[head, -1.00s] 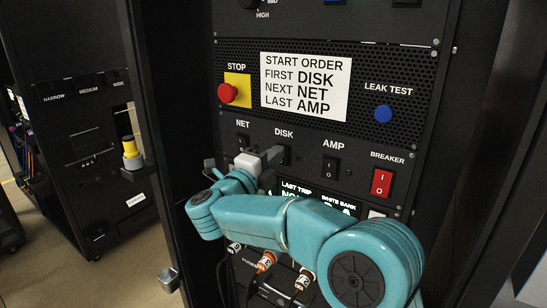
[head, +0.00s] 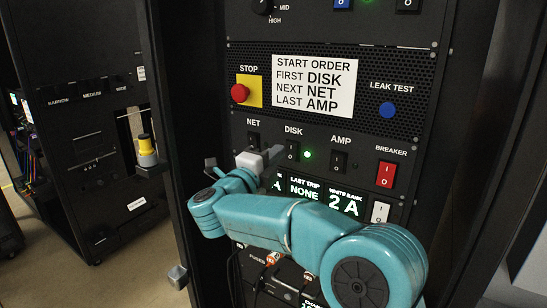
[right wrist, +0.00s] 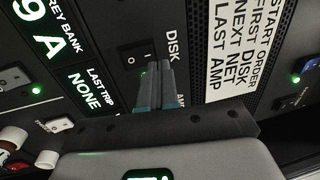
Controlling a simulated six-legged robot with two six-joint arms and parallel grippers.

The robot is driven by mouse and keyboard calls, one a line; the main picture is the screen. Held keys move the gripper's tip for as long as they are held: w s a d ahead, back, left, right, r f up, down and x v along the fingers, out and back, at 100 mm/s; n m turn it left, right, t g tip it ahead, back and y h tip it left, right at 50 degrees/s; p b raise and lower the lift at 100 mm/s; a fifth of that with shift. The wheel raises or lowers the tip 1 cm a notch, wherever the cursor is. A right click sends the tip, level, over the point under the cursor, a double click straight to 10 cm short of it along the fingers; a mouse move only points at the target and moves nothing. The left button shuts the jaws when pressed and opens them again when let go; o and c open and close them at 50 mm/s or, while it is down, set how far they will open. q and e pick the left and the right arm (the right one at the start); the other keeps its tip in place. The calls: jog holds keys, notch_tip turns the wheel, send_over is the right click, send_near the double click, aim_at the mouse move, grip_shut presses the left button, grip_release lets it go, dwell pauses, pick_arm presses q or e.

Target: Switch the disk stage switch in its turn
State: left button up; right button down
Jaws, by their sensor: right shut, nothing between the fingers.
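The black DISK switch (head: 291,150) is in the switch row under the start order sign (head: 313,85), which reads first DISK, then NET, last AMP. A green lamp (head: 307,154) just right of the DISK switch is lit. My right gripper (head: 277,153) is shut and empty, its tips just left of the DISK switch; I cannot tell if they touch. In the right wrist view the shut fingers (right wrist: 158,72) point at the panel beside the DISK switch (right wrist: 134,56), partly overlapping its surroundings. The NET switch (head: 253,140) is left, the AMP switch (head: 339,161) right. My left gripper is out of view.
A red STOP button (head: 240,93) on a yellow plate, a blue leak test button (head: 387,110) and a red breaker switch (head: 386,175) are close by. Displays (head: 345,203) read NONE and 2 A. Cables and fuses (head: 272,259) are below my arm.

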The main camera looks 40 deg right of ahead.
jog(key=s+a+r+b, duration=0.1)
jog(key=s+a+b, duration=0.2)
jog(key=a, duration=0.5)
jog(key=shift+s+a, duration=0.35)
jog(key=shift+r, duration=0.1)
